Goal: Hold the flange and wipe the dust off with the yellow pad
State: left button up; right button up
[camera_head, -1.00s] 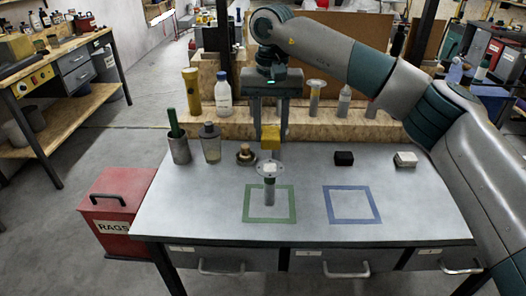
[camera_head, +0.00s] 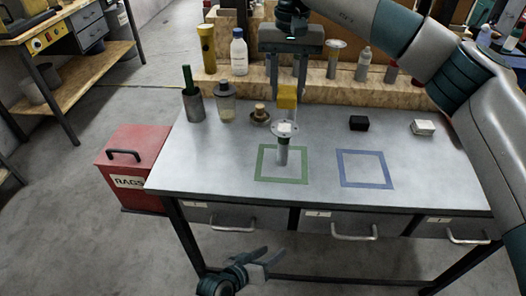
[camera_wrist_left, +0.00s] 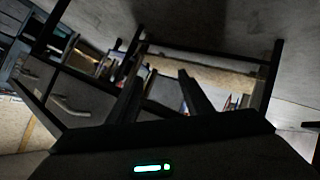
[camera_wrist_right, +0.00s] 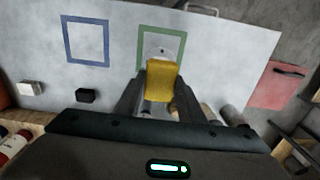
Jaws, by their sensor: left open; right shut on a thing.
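The flange (camera_head: 282,154) stands upright inside the green square (camera_head: 259,163), its disc on top of a grey stem. White dust (camera_head: 285,127) lies on the disc. My right gripper (camera_head: 287,92) is shut on the yellow pad (camera_head: 288,101), just behind and above the disc. In the right wrist view the pad (camera_wrist_right: 162,82) sits between the fingers and partly overlaps the flange disc (camera_wrist_right: 163,52); I cannot tell whether they touch. My left gripper (camera_head: 270,261) is open and empty, low in front of the table. Its spread fingers (camera_wrist_left: 160,85) show in the left wrist view.
The blue square (camera_head: 346,170) is empty. A black block (camera_head: 358,123) and a white block (camera_head: 423,127) lie at the back right. A cup, a jar and a small brass-coloured item (camera_head: 260,116) stand back left. Drawer handles (camera_head: 354,236) stick out at the front.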

pick_arm(q)
jog(key=d+r+m+h, duration=0.1)
jog(key=d+r+h, duration=0.15)
jog(key=r, duration=0.55)
jog(key=d+r+m+h, duration=0.1)
jog(key=d+r, duration=0.2)
jog(key=r, duration=0.6)
jog(key=a+r+m+g, duration=0.2)
jog(key=a+r+g, duration=0.2)
jog(key=r, duration=0.5)
jog(key=m+t, duration=0.2)
jog(key=t, duration=0.5)
send_near(283, 146)
jog(key=x, duration=0.3)
jog(key=shift+s+d+f, duration=0.1)
jog(key=shift+s+d, duration=0.1)
jog(key=shift+s, duration=0.05)
jog(key=shift+w+a+r+m+t, duration=0.5)
jog(key=shift+r+t, duration=0.1)
jog(key=shift+t, duration=0.3)
jog(key=shift+d, duration=0.1)
jog(key=x, duration=1.2)
jog(key=shift+d, duration=0.15)
jog(key=shift+s+r, duration=0.1)
